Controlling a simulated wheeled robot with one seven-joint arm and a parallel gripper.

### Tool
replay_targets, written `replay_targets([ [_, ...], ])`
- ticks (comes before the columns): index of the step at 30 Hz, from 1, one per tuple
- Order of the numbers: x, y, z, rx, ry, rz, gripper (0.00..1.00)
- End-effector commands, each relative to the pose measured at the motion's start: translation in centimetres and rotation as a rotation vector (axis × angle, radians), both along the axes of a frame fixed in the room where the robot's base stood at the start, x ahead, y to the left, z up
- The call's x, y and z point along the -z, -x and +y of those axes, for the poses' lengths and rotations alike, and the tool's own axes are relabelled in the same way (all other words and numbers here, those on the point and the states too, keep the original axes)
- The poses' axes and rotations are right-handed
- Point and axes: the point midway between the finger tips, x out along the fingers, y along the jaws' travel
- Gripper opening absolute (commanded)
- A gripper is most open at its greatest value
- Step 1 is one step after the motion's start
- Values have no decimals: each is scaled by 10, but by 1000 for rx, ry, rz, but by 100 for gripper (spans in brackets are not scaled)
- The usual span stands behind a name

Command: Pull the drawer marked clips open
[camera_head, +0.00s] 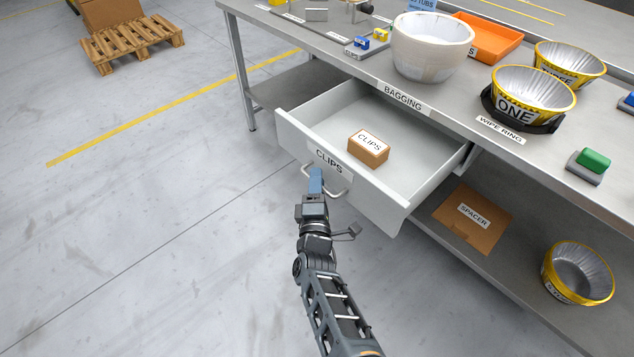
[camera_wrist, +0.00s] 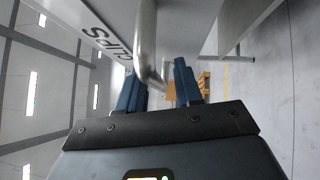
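The drawer marked CLIPS (camera_head: 393,205) stands far out of the bench, with its light grey front and label facing my arm. A small brown box marked CLIPS (camera_head: 369,154) lies inside. The drawer has a metal bar handle (camera_head: 338,192), which also shows large in the wrist view (camera_wrist: 147,40). My gripper (camera_head: 315,176) is at the handle's left part. In the wrist view its blue fingers (camera_wrist: 162,88) stand apart on either side of the bar. A gap shows between the bar and the right finger, so the gripper looks open around the handle.
Above the drawer, the bench top (camera_head: 455,98) carries a white bowl (camera_head: 430,55), an orange tray (camera_head: 490,38) and yellow-rimmed cups (camera_head: 525,100). A SPACER box (camera_head: 480,228) and another cup (camera_head: 562,280) are on the lower shelf. Floor left of the drawer is clear.

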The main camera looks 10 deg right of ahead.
Motion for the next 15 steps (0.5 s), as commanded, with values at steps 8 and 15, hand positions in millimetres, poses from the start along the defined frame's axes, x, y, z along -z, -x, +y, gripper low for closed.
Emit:
replay_targets([
  [8,-1,9,3,-2,1,-1,35],
  [15,3,45,8,-5,2,1,35],
])
